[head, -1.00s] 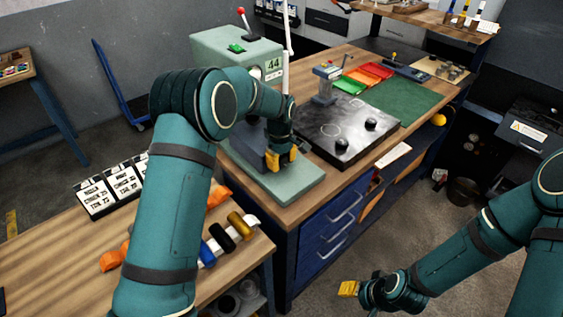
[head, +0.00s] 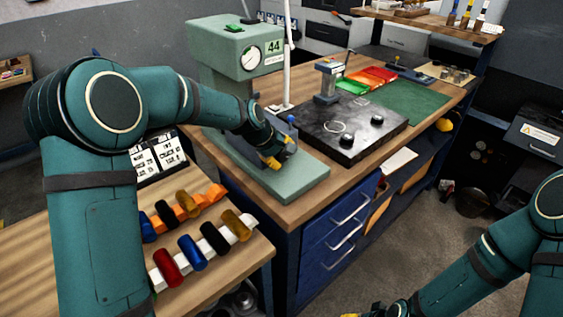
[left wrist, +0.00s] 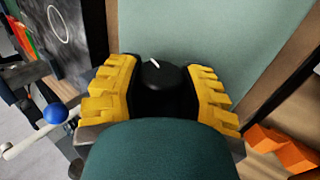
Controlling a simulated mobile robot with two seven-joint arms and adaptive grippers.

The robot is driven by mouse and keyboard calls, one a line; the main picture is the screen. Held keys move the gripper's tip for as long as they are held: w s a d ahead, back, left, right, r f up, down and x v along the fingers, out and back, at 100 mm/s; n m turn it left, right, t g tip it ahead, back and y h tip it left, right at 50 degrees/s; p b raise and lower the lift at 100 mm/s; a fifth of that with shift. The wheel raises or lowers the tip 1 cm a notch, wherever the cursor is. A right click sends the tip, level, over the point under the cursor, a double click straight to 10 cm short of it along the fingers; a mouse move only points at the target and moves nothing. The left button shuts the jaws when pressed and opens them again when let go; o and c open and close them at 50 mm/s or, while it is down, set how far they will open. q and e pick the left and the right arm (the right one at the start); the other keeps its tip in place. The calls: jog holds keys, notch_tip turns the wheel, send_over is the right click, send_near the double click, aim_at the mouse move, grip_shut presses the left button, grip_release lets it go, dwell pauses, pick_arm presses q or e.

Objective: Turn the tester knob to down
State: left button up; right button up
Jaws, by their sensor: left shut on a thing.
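The tester is a pale green machine (head: 222,48) with a dial and a display reading 44, on the workbench. Its black knob (left wrist: 160,76) with a white mark shows in the left wrist view, between the yellow fingers. The mark lies at the knob's far side, tilted slightly left. My left gripper (head: 275,159) is shut on the knob, low over the green base plate (head: 300,185); in the head view the gripper hides the knob. My right gripper (head: 372,313) is cut off by the bottom edge, so its opening cannot be told.
A blue ball-ended lever (left wrist: 55,113) is close beside my left gripper. A black plate (head: 350,128) with round black knobs lies right of the tester. A rack with coloured rolls (head: 192,252) stands on the nearer wooden table.

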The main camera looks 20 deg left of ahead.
dwell(0.3)
pick_arm(q)
jog(key=o, duration=1.2)
jog(key=shift+o, duration=0.2)
jog(key=v, duration=1.2)
jog(key=shift+s+f, duration=0.1)
